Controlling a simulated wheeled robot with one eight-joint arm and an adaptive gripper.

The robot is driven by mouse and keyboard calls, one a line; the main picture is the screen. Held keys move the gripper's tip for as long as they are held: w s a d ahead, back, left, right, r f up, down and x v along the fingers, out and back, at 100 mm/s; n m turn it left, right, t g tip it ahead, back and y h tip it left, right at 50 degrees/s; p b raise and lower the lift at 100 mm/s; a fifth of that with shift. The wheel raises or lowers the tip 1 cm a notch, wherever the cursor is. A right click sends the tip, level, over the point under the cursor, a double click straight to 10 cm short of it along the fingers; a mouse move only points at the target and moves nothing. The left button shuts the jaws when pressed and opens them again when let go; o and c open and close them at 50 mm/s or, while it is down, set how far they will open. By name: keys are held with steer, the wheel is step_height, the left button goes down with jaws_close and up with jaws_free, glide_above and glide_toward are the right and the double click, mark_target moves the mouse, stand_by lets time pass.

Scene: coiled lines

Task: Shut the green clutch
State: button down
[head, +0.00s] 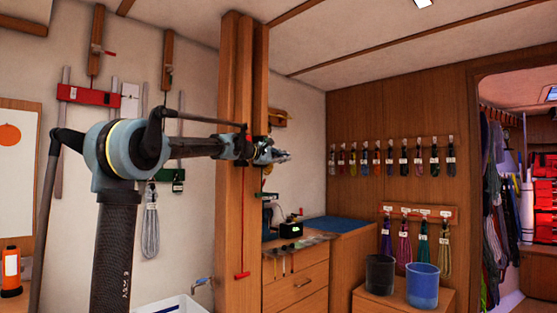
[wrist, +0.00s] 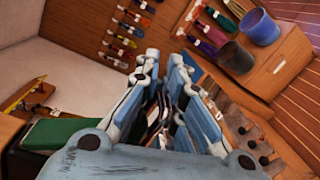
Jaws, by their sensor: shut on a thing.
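A green block (wrist: 55,135), which looks like the body of the green clutch, shows at the lower left in the wrist view, close beside my gripper (wrist: 158,105). My gripper's blue and white fingers are closed around a dark, narrow thing between them; its shape is mostly hidden, and I cannot tell whether it is the clutch's handle. In the head view my gripper (head: 277,156) reaches out level just past the wooden post (head: 235,200). I cannot make out the clutch clearly there, as the post and arm cover much of that spot.
A red line (head: 242,220) hangs down the post. Behind stands a drawer cabinet (head: 297,295) with a small black device (head: 290,230) on top. Coiled lines (head: 405,160) hang on the far wall. A grey bucket (head: 380,275) and a blue bucket (head: 422,286) stand at the right.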

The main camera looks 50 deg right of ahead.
steer(key=c, duration=1.7)
jaws_free()
steer(key=w+a, duration=0.2)
steer(key=a, duration=0.9)
steer(key=shift+w+a+r, duration=0.15)
steer(key=shift+a+r, duration=0.25)
steer(key=shift+r, duration=0.05)
